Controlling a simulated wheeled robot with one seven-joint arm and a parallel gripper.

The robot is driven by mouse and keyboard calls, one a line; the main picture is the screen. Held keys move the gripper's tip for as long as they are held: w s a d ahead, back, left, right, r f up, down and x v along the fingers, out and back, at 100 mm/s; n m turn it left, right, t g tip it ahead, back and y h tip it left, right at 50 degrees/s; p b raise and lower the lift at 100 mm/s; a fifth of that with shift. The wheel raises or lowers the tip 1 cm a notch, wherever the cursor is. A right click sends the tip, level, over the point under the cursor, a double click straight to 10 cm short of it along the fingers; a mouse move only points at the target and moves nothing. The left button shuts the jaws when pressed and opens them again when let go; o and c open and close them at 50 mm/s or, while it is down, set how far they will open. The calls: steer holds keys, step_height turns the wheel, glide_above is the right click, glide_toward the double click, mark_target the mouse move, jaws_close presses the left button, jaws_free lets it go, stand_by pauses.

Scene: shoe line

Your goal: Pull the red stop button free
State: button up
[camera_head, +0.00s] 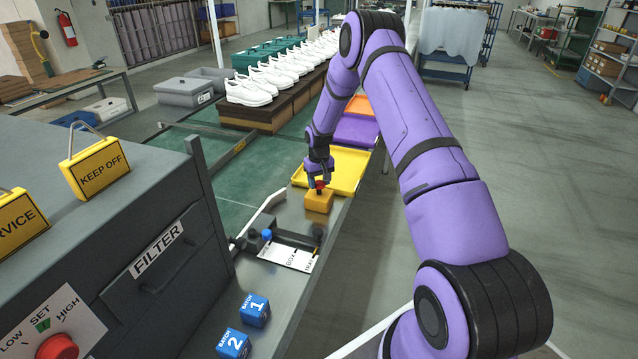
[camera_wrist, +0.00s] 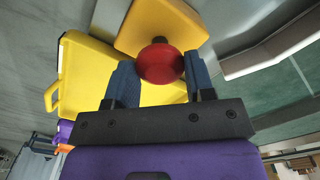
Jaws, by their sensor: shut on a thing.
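The red stop button (camera_wrist: 159,64) is a round red mushroom head on a yellow box (camera_wrist: 160,25). In the wrist view it sits between the two blue-grey fingers of my gripper (camera_wrist: 159,76), which is shut on it. In the head view my gripper (camera_head: 319,183) points down onto the yellow box (camera_head: 318,202), on the grey bench ledge. The red head (camera_head: 320,186) shows only in part there, between the fingers. A dark neck shows beside the red head in the wrist view; I cannot tell whether the head has risen from the box.
A yellow tray (camera_head: 345,187) lies just behind the box, with purple and orange trays beyond. Two blue batch cubes (camera_head: 255,309) stand nearer on the ledge. A grey filter cabinet (camera_head: 130,215) with a red knob (camera_head: 58,347) is at left. White shoes (camera_head: 247,91) line the conveyor.

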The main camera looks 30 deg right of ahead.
mark_target(319, 182)
steer(key=o, duration=1.3)
steer(key=shift+r, duration=0.1)
step_height(319, 182, up, 11)
steer(key=shift+f, duration=0.1)
